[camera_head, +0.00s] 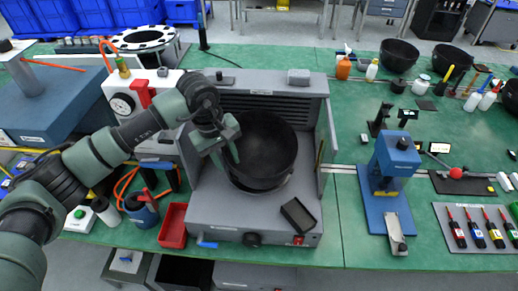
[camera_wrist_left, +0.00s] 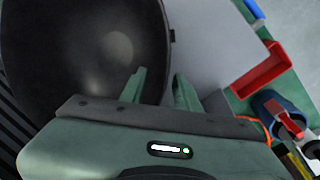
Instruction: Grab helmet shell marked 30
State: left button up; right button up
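A black, bowl-shaped helmet shell (camera_head: 262,145) sits open side up in the grey bench machine (camera_head: 265,215). It fills the upper left of the left wrist view (camera_wrist_left: 85,50). I see no readable number on it. My left gripper (camera_head: 229,155) is at the shell's left rim. In the left wrist view its fingers (camera_wrist_left: 160,88) stand apart, one over the inside of the shell and one outside, with the rim between them. Contact cannot be told. More black shells stand at the back right (camera_head: 398,56), (camera_head: 452,60). My right gripper is not in view.
A small dark tray (camera_head: 298,214) lies on the machine's front right. A red bin (camera_head: 173,226) and a gauge unit (camera_head: 122,104) stand to the left. A blue press (camera_head: 390,165) is to the right on the green bench (camera_head: 345,235).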

pick_arm(q)
jog(key=shift+w+d+f, duration=0.1)
jog(key=shift+f, duration=0.75)
grip_shut()
dwell(0.8)
